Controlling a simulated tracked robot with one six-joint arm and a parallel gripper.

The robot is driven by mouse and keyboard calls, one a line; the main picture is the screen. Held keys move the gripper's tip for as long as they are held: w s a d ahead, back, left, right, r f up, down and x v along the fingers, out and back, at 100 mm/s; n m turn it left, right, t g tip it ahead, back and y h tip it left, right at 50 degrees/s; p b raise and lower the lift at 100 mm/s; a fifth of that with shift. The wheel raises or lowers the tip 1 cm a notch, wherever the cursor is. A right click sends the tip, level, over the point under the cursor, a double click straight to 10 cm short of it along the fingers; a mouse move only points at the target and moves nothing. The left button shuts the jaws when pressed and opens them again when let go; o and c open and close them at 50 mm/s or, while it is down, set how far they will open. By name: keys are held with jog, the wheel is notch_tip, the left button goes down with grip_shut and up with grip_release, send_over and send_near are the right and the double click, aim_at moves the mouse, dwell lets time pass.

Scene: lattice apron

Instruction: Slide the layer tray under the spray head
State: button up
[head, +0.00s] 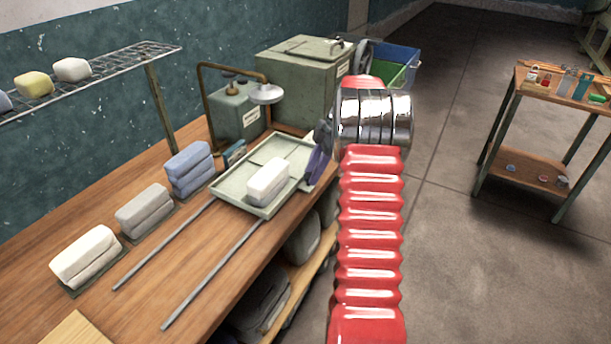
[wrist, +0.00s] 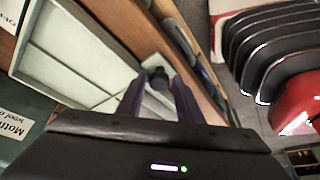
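The layer tray (head: 236,190) is a pale grey-green shallow tray with low walls, lying at the far end of two metal rails. A white folded bundle (head: 268,181) sits on it. The spray head (head: 267,93) is a pale disc on a bent brass pipe, above and behind the tray. My gripper (head: 318,163) is low at the tray's right edge. In the wrist view my gripper (wrist: 160,85) has its purple fingers apart, with a dark knob (wrist: 159,79) between them near the tray wall (wrist: 92,38); contact is unclear.
A large green box (head: 305,80) stands behind the tray. A wire shelf (head: 120,62) hangs at upper left. A side table (head: 550,90) stands right, across open floor.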

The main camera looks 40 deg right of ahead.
jog(key=shift+r, duration=0.1)
jog(key=v, duration=1.3)
jog(key=shift+d+r, duration=0.2)
jog(key=shift+s, duration=0.1)
